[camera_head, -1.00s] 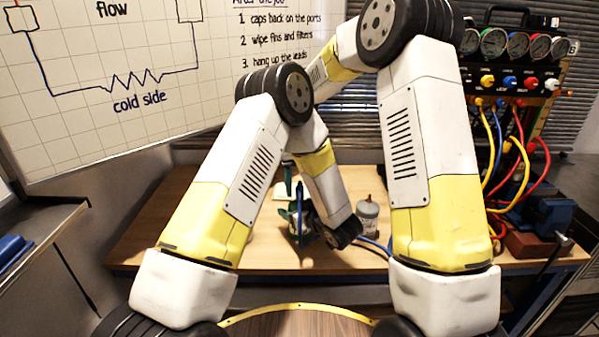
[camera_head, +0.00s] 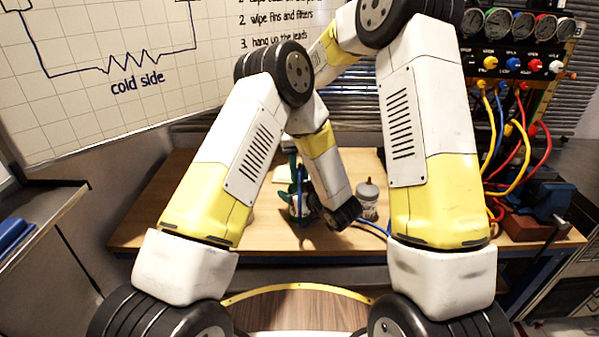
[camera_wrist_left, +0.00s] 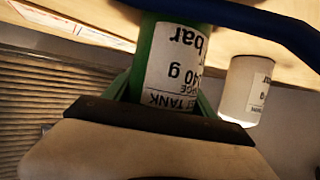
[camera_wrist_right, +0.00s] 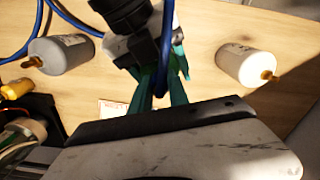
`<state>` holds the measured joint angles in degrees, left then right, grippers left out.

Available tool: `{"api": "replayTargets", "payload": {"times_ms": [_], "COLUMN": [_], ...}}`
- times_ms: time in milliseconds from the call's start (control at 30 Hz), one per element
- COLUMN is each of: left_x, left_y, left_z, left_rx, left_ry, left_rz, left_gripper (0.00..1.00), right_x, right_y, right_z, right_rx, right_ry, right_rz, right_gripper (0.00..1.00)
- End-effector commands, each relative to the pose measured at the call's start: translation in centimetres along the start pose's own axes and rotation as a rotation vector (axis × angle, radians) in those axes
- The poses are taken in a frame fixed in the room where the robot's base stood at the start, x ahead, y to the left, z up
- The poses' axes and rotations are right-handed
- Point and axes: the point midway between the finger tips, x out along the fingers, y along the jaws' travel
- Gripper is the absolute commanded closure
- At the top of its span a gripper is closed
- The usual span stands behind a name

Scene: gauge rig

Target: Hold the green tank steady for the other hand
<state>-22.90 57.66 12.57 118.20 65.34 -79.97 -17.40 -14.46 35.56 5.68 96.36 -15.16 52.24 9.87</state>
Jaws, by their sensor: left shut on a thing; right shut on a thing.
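The green tank (camera_wrist_left: 180,65) has a white printed label and sits between the green fingers of my left gripper (camera_wrist_left: 163,95), which is shut on it. In the head view the tank (camera_head: 298,208) shows small on the bench, partly hidden by my left wrist; I cannot tell whether it touches the bench. My right gripper (camera_wrist_right: 161,88) has green fingers close together at a blue hose (camera_wrist_right: 166,45) and appears shut on it. The exact grip is partly hidden. The hose also crosses above the tank's label in the left wrist view (camera_wrist_left: 265,25).
A grey canister (camera_head: 368,203) stands right of the tank on the wooden bench (camera_head: 210,215). The right wrist view shows two canisters, left (camera_wrist_right: 62,53) and right (camera_wrist_right: 245,65). A gauge panel (camera_head: 520,55) with coloured hoses and a blue vise (camera_head: 550,200) stand at the right.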

Motion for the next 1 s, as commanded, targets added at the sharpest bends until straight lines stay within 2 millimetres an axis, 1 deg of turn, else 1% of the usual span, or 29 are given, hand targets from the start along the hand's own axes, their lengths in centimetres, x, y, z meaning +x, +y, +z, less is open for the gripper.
{"api": "replayTargets", "payload": {"times_ms": [500, 1000], "left_x": [0.0, 0.0], "left_y": [0.0, 0.0], "left_z": [-0.1, -0.1], "left_rx": [-0.001, -0.001], "left_ry": [0.002, 0.002], "left_rz": [0.0, 0.0], "left_gripper": [0.91, 0.91], "right_x": [-0.4, -2.8], "right_y": [0.0, 0.0], "right_z": [0.0, 0.0], "right_rx": [0.0, 0.0], "right_ry": [0.001, 0.002], "right_rz": [0.0, 0.0], "right_gripper": [1.0, 1.0]}}
